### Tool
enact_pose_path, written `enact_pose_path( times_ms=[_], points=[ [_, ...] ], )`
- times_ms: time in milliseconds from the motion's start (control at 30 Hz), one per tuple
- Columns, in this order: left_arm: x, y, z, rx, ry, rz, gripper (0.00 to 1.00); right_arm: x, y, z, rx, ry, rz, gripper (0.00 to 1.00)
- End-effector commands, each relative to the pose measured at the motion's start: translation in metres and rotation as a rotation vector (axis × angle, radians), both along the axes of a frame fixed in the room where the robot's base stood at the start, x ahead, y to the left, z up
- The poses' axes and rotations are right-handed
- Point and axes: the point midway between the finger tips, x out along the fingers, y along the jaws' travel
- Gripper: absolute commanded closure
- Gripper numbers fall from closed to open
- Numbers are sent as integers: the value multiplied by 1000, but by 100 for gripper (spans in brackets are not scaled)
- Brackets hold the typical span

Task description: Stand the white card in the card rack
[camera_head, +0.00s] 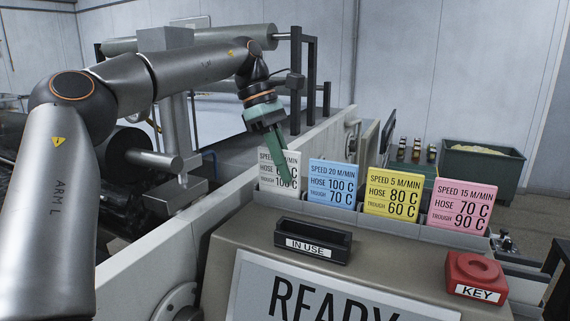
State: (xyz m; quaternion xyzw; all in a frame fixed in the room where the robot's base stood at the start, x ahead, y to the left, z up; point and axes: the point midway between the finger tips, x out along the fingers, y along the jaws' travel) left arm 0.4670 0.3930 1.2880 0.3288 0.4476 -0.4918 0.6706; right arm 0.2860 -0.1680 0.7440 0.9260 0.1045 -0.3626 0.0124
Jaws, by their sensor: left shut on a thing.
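The white card (268,172) is upright at the left end of the grey card rack (388,224). Its lower edge meets the rack's rim, and I cannot tell whether it rests on the bottom. My left gripper (284,178) reaches down from above with green fingers and is shut on the white card, covering part of its print. Blue (331,184), yellow (392,194) and pink (460,206) cards stand in the rack to the right of it. My right gripper is not in view.
A black holder marked IN USE (312,240) stands in front of the rack and looks empty. A red KEY block (476,272) sits at the right of the console. A READY panel (335,296) slopes at the front. Dark machine posts (296,80) rise behind my left arm.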

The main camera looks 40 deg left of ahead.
Motion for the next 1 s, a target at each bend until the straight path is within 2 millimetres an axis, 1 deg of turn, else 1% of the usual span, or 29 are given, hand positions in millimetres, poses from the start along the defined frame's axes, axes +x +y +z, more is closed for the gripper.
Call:
enact_pose_path(
  times_ms=[300, 567, 600, 900, 1000],
  points=[
    [0, 0, -8, 0, 0, 0, 100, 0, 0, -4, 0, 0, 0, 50],
    [0, 0, -8, 0, 0, 0, 100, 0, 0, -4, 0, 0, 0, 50],
    [0, 0, -8, 0, 0, 0, 88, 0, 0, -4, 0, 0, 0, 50],
    [0, 0, -8, 0, 0, 0, 56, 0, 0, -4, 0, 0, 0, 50],
    [0, 0, -8, 0, 0, 0, 56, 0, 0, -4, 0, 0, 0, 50]
  ],
)
